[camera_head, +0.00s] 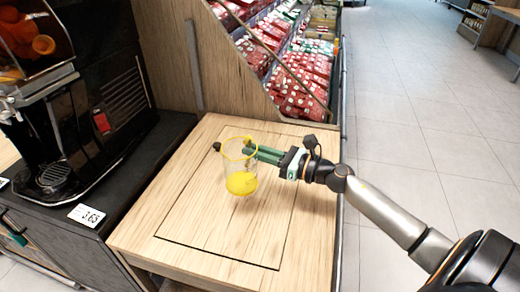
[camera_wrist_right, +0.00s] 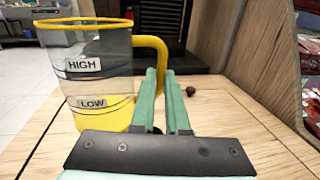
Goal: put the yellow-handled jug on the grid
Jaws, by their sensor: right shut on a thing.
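The clear jug (camera_head: 240,172) has a yellow rim, a yellow handle and yellow at its bottom. It is upright over the wooden counter; whether it touches the wood I cannot tell. In the right wrist view the jug (camera_wrist_right: 88,72) bears HIGH and LOW labels. My right gripper (camera_head: 252,151), with green fingers, comes from the right and is shut on the yellow handle (camera_wrist_right: 160,52). In the wrist view its fingertips (camera_wrist_right: 161,72) are at the handle's lower part. The round dark grid (camera_head: 54,176) is at the juicer's base, left of the jug, and empty. My left gripper is not in view.
The black juicer (camera_head: 88,90) with oranges (camera_head: 22,35) stands on a dark counter at the left. A price tag (camera_head: 87,214) is on that counter's front edge. A small dark knob (camera_head: 217,146) is behind the jug. The wooden counter (camera_head: 190,235) is clear in front.

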